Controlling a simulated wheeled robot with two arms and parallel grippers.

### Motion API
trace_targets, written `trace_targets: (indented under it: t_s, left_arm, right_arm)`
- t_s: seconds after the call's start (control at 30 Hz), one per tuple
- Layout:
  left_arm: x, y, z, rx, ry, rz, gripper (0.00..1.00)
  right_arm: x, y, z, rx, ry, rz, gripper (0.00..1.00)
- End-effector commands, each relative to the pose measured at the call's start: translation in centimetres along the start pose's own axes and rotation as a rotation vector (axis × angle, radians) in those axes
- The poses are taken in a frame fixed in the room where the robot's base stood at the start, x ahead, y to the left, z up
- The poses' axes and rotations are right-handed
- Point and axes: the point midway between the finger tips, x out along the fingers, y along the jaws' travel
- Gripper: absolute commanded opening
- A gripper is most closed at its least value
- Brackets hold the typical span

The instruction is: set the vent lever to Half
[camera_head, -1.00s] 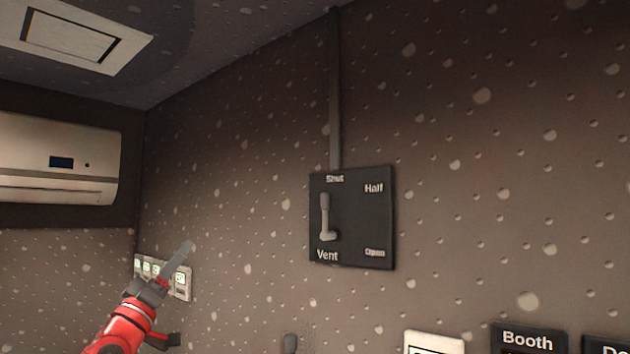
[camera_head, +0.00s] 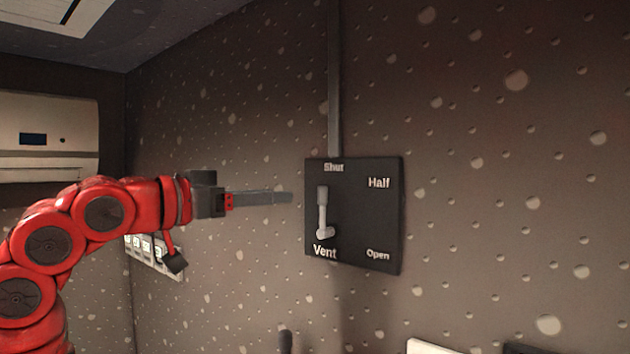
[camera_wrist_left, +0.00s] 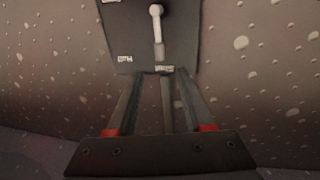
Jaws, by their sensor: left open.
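The vent lever (camera_head: 323,210) is a light grey handle on a dark square panel (camera_head: 352,248) on the wall. Its pivot is near the Vent label, and the handle points straight up at Shut. Half is at the panel's upper right and Open at the lower right. My left gripper (camera_head: 290,197) is level with the handle, just left of the panel and apart from the lever. In the left wrist view the panel appears upside down, with the lever (camera_wrist_left: 158,32) beyond the open, empty fingers (camera_wrist_left: 162,90). My right gripper is not in view.
A dark conduit (camera_head: 334,80) runs up the wall from the panel. A row of switches (camera_head: 155,257) is on the wall behind my left arm. An air conditioner (camera_head: 48,140) hangs at the left. A dark knob (camera_head: 285,342) shows at the bottom. The wall right of the panel is clear.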

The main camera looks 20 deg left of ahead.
Motion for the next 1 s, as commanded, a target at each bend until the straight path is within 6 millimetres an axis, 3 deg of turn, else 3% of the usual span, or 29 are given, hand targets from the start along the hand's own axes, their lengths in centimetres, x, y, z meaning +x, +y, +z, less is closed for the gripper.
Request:
trace_targets:
  t_s: [0.2,0.4,0.6,0.87,1.0]
  left_arm:
    - [5.2,0.2,-0.5,-0.002,0.002,0.004,0.52]
    - [8.4,0.1,-0.3,0.000,0.003,0.001,0.52]
    - [9.8,0.1,-0.1,0.001,0.000,0.000,0.52]
    - [9.9,0.0,0.0,0.002,0.001,-0.001,0.52]
    - [9.9,0.1,0.0,0.002,0.002,-0.001,0.27]
  right_arm:
    - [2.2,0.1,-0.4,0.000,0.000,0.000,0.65]
    - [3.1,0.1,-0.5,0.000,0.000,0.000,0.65]
    - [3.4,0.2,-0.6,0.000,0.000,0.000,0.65]
    - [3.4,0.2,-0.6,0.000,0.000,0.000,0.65]
    - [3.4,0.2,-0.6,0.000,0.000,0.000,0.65]
